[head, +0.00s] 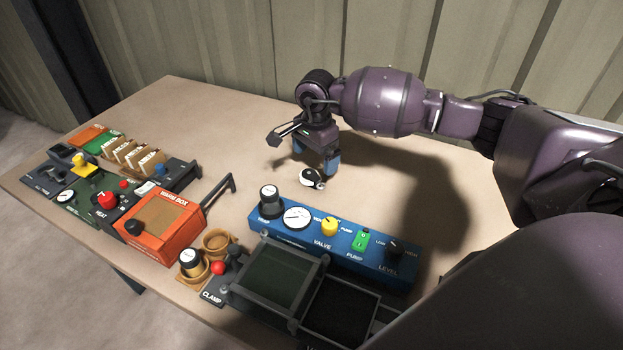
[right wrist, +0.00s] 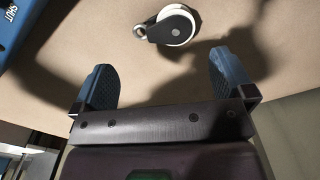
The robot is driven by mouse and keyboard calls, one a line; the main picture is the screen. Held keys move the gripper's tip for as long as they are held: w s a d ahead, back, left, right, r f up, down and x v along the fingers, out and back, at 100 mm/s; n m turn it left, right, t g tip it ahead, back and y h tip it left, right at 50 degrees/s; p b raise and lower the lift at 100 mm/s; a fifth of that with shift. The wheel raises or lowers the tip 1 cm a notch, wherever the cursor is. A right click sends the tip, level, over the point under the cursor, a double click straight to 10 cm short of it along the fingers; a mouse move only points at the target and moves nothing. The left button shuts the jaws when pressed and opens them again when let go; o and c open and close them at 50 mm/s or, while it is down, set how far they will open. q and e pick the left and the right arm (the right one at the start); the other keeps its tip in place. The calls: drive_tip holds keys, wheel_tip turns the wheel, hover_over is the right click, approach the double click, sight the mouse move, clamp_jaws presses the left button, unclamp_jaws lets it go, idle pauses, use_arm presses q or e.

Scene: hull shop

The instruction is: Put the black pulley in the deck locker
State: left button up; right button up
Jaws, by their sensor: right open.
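The black pulley (head: 312,179), a small block with a white wheel, lies on the table behind the blue panel. It also shows in the right wrist view (right wrist: 176,27), ahead of the fingers and near the top edge. My right gripper (head: 316,164) is open, its blue fingers pointing down just over and behind the pulley, not shut on it. In the right wrist view the space between the fingertips (right wrist: 159,68) is empty. A dark grey box (head: 277,275) with a black-lined open compartment (head: 341,311) stands at the front; it may be the deck locker, its label unreadable. My left gripper is out of view.
The blue valve and pump panel (head: 335,247) with knobs stands between the pulley and the dark box. An orange box (head: 163,226) with a raised handle, a clamp station (head: 216,284) and a card rack (head: 138,157) are at left. The back of the table (head: 210,115) is clear.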

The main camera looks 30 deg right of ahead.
sight(313, 176)
drive_tip(key=f, duration=0.7)
drive_tip(key=shift+w+a+f, duration=0.1)
drive_tip(key=shift+w+a, duration=0.1)
drive_tip(key=c, duration=0.8)
